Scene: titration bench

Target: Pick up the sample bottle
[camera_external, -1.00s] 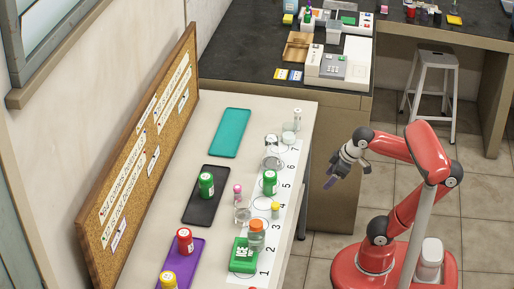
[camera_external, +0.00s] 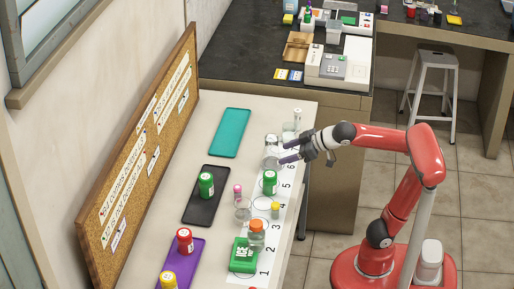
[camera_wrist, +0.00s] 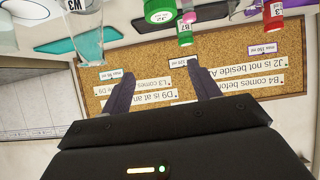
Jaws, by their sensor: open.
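Several capped bottles stand on the bench, and I cannot tell which is the sample bottle. A green-capped bottle (camera_external: 270,184) stands near strip mark 5; another green one (camera_external: 206,185) stands on the black tray. An orange-capped clear bottle (camera_external: 256,236) is near mark 2. Red (camera_external: 185,240) and yellow-capped (camera_external: 168,281) bottles are on the purple tray. My gripper (camera_external: 284,152) is open and empty, at the bench's right edge beside clear glassware (camera_external: 271,153). In the wrist view its fingers (camera_wrist: 161,90) are apart with the corkboard beyond; a green-capped item (camera_wrist: 158,11) shows above.
A teal tray (camera_external: 230,133) lies bare at the back. The corkboard (camera_external: 145,150) lines the left. A glass marked W3 (camera_wrist: 87,35) shows in the wrist view.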

